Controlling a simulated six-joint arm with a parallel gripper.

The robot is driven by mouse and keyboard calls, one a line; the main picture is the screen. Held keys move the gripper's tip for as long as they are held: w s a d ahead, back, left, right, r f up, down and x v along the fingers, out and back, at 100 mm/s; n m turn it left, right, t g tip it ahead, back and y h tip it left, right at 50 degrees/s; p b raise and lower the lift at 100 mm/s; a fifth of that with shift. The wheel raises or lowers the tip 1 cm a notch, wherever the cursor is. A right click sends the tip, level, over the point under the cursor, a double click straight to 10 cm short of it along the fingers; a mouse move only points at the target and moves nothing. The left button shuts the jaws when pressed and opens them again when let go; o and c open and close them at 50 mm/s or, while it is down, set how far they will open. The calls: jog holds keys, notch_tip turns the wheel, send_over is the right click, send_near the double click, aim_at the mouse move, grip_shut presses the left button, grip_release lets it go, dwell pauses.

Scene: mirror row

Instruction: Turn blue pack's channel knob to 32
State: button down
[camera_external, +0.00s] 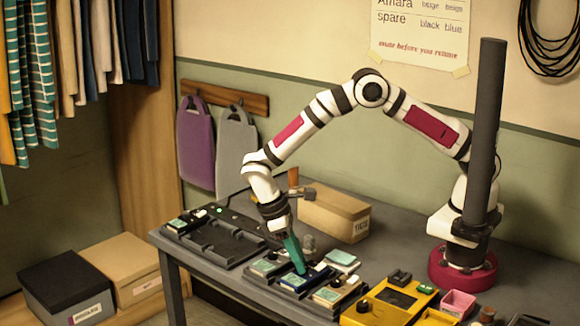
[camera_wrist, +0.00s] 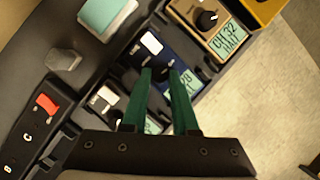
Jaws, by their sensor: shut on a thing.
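The blue pack (camera_external: 292,283) sits in the middle of a row of packs in a dark tray, and it also shows in the wrist view (camera_wrist: 185,52). My gripper (camera_external: 300,271) reaches down to it with green fingers. In the wrist view my gripper (camera_wrist: 164,72) is shut on the blue pack's dark channel knob (camera_wrist: 167,72), which shows between the fingertips. The pack's pale display (camera_wrist: 187,79) is partly hidden by the right finger; its full reading cannot be made out.
A beige pack (camera_wrist: 218,25) with a black knob and a lit display stands right beside it. A grey pack (camera_wrist: 105,97) stands on the other side. A yellow device (camera_external: 390,303) and a pink box (camera_external: 458,303) are to the right. A cardboard box (camera_external: 335,213) stands behind.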

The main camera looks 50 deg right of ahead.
jog(key=shift+w+d+m+g+y, duration=0.1)
jog(key=shift+m+g+y, duration=0.3)
jog(key=shift+m, duration=1.1)
jog(key=c, duration=0.7)
grip_release()
jog(key=shift+r, duration=0.1)
jog(key=v, duration=1.5)
jog(key=shift+d+r, duration=0.2)
jog(key=shift+r, duration=0.15)
